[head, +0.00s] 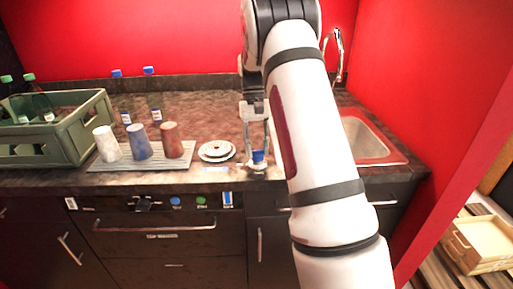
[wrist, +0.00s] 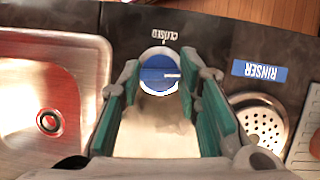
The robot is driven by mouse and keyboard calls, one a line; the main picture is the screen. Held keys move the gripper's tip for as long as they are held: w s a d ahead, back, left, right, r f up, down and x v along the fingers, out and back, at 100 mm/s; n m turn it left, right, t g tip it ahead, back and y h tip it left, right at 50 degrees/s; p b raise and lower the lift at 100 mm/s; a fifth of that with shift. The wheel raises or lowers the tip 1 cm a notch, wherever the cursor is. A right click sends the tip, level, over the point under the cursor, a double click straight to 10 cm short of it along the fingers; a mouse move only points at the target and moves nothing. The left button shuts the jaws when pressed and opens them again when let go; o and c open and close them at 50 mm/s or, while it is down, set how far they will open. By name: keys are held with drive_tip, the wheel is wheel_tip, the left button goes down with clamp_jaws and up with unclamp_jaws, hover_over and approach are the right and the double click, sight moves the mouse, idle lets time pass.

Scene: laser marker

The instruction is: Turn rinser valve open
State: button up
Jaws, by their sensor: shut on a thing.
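The blue rinser valve knob (wrist: 158,73) sits in a pale ring on the counter. It also shows at the counter's front edge in the head view (head: 258,156). My gripper (wrist: 160,72) points down at it, shut on the knob, with one teal-padded finger on each side. In the head view my gripper (head: 257,148) is partly hidden by my arm. A small label (wrist: 165,36) beside the knob appears upside down and seems to read "closed". A pale mark on the knob points right in the wrist view. The perforated metal rinser (wrist: 263,126) is to the right.
A blue "RINSER" label (wrist: 259,71) is on the counter. A steel sink (wrist: 50,95) lies left in the wrist view.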

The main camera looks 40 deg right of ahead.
drive_tip(key=shift+m, duration=0.6)
drive_tip(key=shift+y, duration=0.3)
drive_tip(key=o, duration=1.2)
drive_tip(key=shift+c, duration=0.2)
drive_tip(key=v, duration=1.2)
drive_tip(key=shift+s, duration=0.15)
